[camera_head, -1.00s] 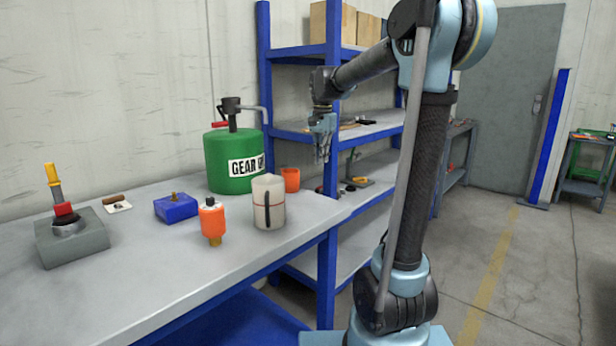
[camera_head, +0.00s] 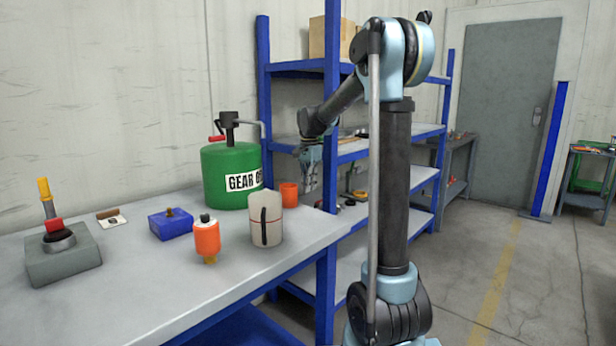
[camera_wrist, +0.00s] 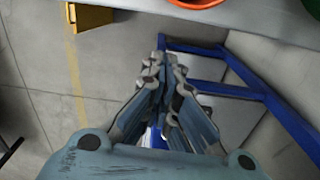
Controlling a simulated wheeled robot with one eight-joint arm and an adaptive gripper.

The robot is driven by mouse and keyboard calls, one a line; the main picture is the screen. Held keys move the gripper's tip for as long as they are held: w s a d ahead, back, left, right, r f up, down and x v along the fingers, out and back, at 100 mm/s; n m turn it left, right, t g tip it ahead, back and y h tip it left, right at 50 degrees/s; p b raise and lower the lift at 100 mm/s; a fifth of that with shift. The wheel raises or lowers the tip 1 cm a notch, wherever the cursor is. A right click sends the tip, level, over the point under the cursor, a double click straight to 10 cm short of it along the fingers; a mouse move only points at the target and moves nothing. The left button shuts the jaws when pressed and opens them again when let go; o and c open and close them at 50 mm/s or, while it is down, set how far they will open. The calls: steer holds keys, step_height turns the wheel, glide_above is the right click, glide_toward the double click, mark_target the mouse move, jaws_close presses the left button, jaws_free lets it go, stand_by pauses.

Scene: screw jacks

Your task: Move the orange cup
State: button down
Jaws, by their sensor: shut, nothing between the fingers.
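The orange cup (camera_head: 289,194) stands upright at the back right of the workbench (camera_head: 130,295), behind the white container and beside the green gear oil can. A piece of its orange rim shows at the top edge of the wrist view (camera_wrist: 197,3). My gripper (camera_head: 309,186) points down just right of the cup, around the bench's right end. It is shut and empty, apart from the cup. In the wrist view my gripper (camera_wrist: 165,62) has its fingertips together, with floor and blue frame bars below.
A white container (camera_head: 266,225), an orange canister (camera_head: 207,240), a blue block (camera_head: 171,224) and the green can (camera_head: 226,165) stand near the cup. A blue shelf post (camera_head: 330,120) rises close to my gripper. A yellow object (camera_wrist: 90,17) shows in the wrist view.

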mark_target(289, 196)
steer(key=shift+s+a+f, duration=0.45)
steer(key=shift+s+a, duration=0.25)
steer(key=shift+a, duration=0.05)
steer(key=shift+s+a+f, duration=0.45)
steer(key=shift+s+a, duration=0.2)
steer(key=shift+a, duration=0.1)
steer(key=s+a, duration=0.3)
steer(key=a, duration=0.1)
steer(key=s+a, duration=0.3)
steer(key=shift+s+a, duration=0.35)
steer(key=shift+s, duration=0.05)
steer(key=shift+w+d, duration=0.1)
